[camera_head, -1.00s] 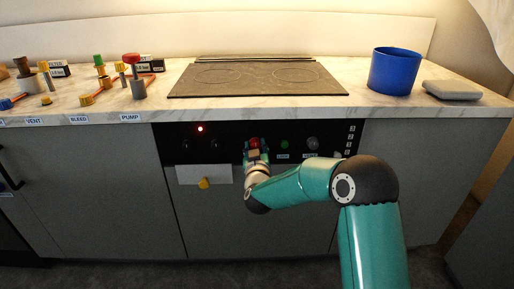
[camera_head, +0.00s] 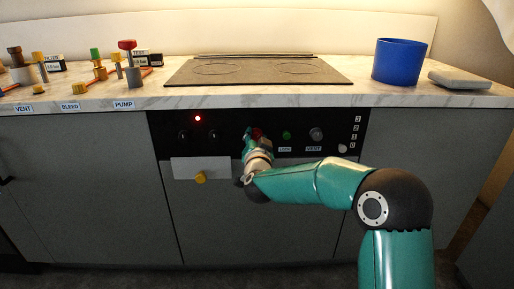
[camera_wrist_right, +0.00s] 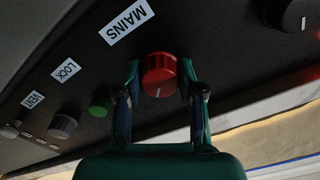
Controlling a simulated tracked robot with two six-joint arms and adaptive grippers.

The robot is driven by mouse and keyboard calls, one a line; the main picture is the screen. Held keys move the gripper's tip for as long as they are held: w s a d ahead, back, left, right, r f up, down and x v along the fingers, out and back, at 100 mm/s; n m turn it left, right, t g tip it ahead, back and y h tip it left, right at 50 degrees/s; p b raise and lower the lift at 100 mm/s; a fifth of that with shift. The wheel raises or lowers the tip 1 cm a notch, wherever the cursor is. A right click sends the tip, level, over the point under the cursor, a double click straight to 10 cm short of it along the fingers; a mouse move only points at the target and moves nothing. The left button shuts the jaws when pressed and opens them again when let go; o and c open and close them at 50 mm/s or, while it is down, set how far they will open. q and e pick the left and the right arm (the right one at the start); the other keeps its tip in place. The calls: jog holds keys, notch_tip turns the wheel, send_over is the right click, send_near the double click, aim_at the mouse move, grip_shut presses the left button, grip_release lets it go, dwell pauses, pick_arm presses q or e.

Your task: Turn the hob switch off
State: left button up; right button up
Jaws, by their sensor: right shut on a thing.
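The switch panel (camera_head: 230,150) sits in the cabinet front below the hob (camera_head: 258,72). A red ribbed knob (camera_wrist_right: 160,72) stands under the white MAINS label (camera_wrist_right: 127,22) in the right wrist view, with a pale mark on its face toward the bottom of that picture. My right gripper (camera_wrist_right: 161,68) is shut on this knob, one finger on each side. In the head view the knob (camera_head: 257,133) is partly hidden behind the gripper. A red light (camera_head: 198,118) glows at the panel's upper left. My left gripper is not in view.
Black knobs (camera_head: 184,136), a green button (camera_head: 287,135) and a grey knob (camera_head: 316,134) flank the gripper. A white plate with a yellow knob (camera_head: 200,177) is below left. A blue pot (camera_head: 398,62) and several valves stand on the counter.

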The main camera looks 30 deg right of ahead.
jog(key=m+b, duration=0.2)
jog(key=m, duration=0.1)
jog(key=m+b, duration=0.1)
jog(key=shift+d+f+m+b, duration=0.15)
jog(key=shift+f+m+b, duration=0.15)
jog(key=shift+b, duration=0.1)
jog(key=m+b, duration=0.3)
jog(key=m, duration=0.1)
jog(key=shift+s+d+r+m, duration=0.1)
jog(key=shift+m, duration=0.3)
jog(key=o, duration=1.1)
jog(key=shift+o, duration=0.3)
jog(key=shift+r, duration=0.1)
jog(key=shift+s+a, duration=0.4)
jog(key=v, duration=1.1)
